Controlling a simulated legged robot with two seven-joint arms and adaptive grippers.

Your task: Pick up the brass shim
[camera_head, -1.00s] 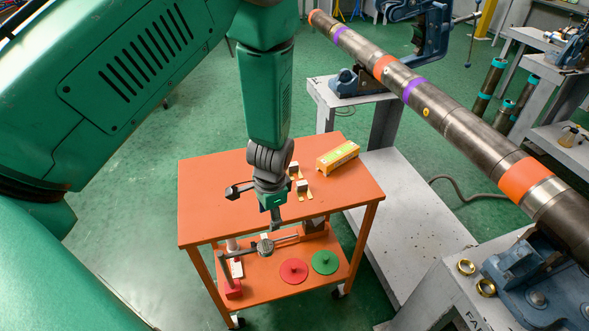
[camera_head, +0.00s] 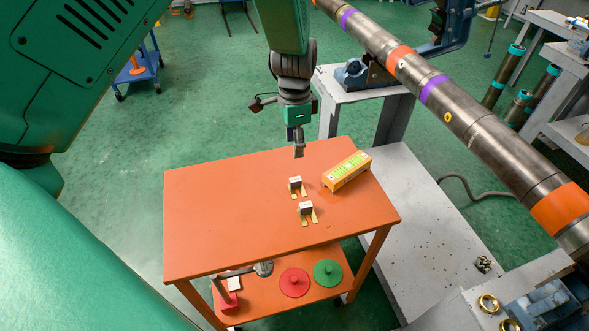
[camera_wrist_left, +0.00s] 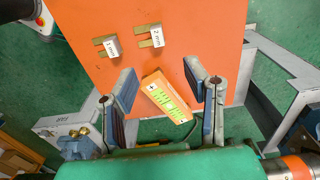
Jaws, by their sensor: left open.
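Two small brass shims with forked legs and pale labelled blocks lie on the orange table top (camera_head: 225,215). One shim (camera_head: 295,187) is farther back and the other shim (camera_head: 306,211) is nearer. In the left wrist view they lie above the fingertips, one shim at left (camera_wrist_left: 108,46) and one at right (camera_wrist_left: 152,38); the small labels seem to read "1 mm" and "2 mm". My left gripper (camera_head: 296,138) is open and empty above the table's back edge, apart from both shims. It also shows in the left wrist view (camera_wrist_left: 160,86), fingers spread.
A yellow-orange box (camera_head: 347,171) with a green label lies right of the shims and shows between my fingers in the wrist view. A red disc (camera_head: 294,282) and a green disc (camera_head: 328,272) lie on the lower shelf. A long pipe (camera_head: 470,119) crosses at right. The table's left half is clear.

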